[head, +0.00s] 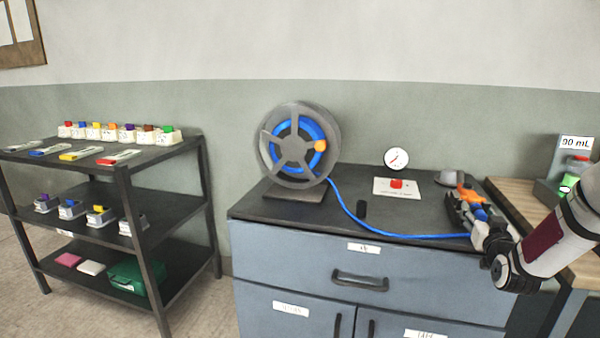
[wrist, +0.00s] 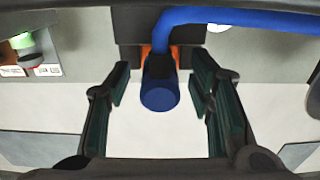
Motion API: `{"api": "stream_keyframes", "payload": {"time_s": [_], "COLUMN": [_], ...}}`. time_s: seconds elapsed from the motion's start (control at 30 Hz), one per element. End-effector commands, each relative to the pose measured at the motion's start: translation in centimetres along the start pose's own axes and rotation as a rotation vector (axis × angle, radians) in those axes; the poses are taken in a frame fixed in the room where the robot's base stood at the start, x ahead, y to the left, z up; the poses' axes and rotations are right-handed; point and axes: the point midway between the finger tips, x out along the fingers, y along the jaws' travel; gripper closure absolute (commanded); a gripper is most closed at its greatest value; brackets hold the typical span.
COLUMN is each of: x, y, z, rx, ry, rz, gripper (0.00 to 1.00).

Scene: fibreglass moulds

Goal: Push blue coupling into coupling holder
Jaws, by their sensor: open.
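The blue coupling (wrist: 160,96) shows in the wrist view as a short blue cylinder with a dark collar above it. It lies between the two fingers of my gripper (wrist: 162,82), with a visible gap on each side. My gripper is open. Orange parts (wrist: 146,58) show on both sides of the collar, against a dark block (wrist: 128,25); I cannot tell whether this is the coupling holder or how deep the coupling sits. In the head view my gripper (head: 472,208) is at the cabinet's right end and mostly covers the coupling.
A blue hose (head: 385,234) runs from a grey reel (head: 292,150) across the cabinet top (head: 290,210) to my gripper. A red button (head: 396,184) on a white plate and a round gauge (head: 397,159) are behind. A wooden bench (head: 512,196) stands right; a shelf rack (head: 125,190) stands left.

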Motion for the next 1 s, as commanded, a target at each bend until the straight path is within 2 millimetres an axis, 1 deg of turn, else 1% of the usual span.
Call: {"api": "stream_keyframes", "payload": {"time_s": [0.37, 0.4, 0.47, 0.5, 0.6, 0.8, 1.0], "x": [-0.01, -0.01, -0.01, 0.0, 0.0, -0.09, -0.75], "y": [0.0, 0.01, 0.01, 0.01, 0.01, 0.02, 0.04], "z": [0.01, 0.0, 0.01, 0.01, 0.01, -0.02, -0.03], "rx": [0.0, 0.0, 0.0, 0.0, 0.0, 0.0, -0.001], "ry": [0.0, 0.0, 0.0, 0.0, 0.0, 0.0, 0.0], "rz": [0.0, 0.0, 0.0, 0.0, 0.0, 0.0, 0.0], "gripper": [0.52, 0.56, 0.7, 0.79, 1.0, 1.0, 1.0]}}
